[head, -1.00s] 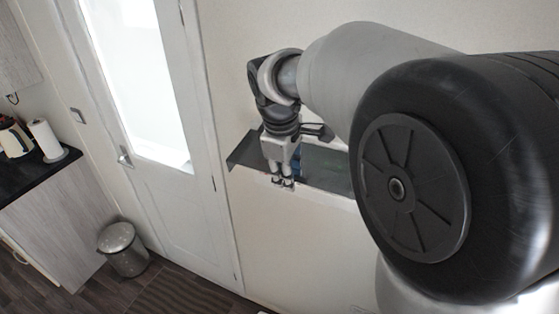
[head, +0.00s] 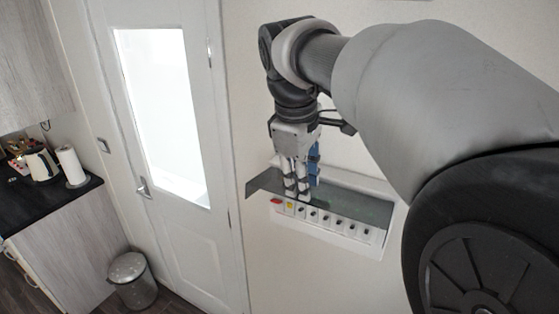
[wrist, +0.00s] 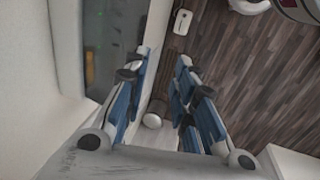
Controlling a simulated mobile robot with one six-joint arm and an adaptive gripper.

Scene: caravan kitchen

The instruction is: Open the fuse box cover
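The fuse box (head: 386,239) is a white unit on the wall, with a row of red, yellow and black-and-white switches (head: 323,218) showing. Its dark, see-through cover (head: 350,205) stands out from the wall above the switches, raised. My gripper (head: 297,194) points down at the left half of the cover, its fingertips near the cover's front edge; I cannot tell whether they touch it. In the wrist view my gripper (wrist: 162,62) has its blue-padded fingers apart with nothing between them. A dark, greenish panel, seemingly the cover (wrist: 88,50), lies left of the fingers.
A white door (head: 190,243) with a bright window is left of the fuse box. A grey bin (head: 132,280) stands on the floor by the door. A counter (head: 45,209) with a kettle (head: 41,164) and paper roll (head: 71,166) is at far left. The wall below the fuse box is clear.

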